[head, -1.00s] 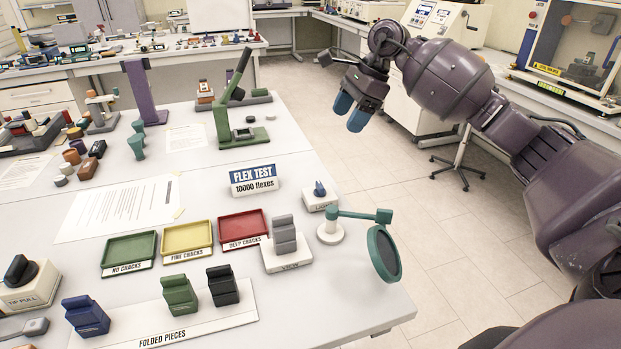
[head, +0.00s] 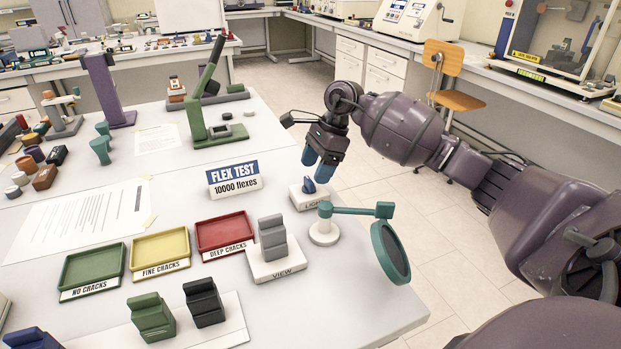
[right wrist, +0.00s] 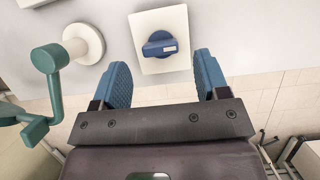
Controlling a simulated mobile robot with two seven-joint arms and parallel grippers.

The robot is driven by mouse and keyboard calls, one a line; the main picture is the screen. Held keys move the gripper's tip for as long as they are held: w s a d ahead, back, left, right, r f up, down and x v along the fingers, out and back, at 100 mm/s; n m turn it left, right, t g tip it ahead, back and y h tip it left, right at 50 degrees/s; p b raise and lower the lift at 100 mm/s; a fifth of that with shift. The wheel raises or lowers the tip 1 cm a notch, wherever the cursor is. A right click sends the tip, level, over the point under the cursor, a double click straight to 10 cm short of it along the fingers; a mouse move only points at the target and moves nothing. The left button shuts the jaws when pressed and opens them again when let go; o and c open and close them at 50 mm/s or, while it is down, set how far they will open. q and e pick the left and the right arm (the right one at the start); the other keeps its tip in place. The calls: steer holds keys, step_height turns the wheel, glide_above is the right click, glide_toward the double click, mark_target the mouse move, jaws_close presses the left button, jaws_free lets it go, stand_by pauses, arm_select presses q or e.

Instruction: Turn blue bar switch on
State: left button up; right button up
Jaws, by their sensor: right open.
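The blue bar switch (head: 309,186) sits on a white base labelled LIGHT near the right edge of the table. In the right wrist view the blue bar (right wrist: 160,44) lies crosswise on its white plate (right wrist: 146,20), with a small pale mark at its right end. My right gripper (head: 322,171) is open just above and behind the switch. In the wrist view its two blue fingers (right wrist: 164,82) stand apart, one to each side of the bar's line, and touch nothing that I can see. My left gripper is not in view.
A teal magnifier arm on a white round base (head: 324,234) stands close in front of the switch, its lens (head: 390,252) over the table edge. The FLEX TEST sign (head: 234,178) is left of the switch.

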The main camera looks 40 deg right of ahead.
mark_target(309, 185)
steer(key=shift+x, duration=1.65)
steer(key=shift+c, duration=0.3)
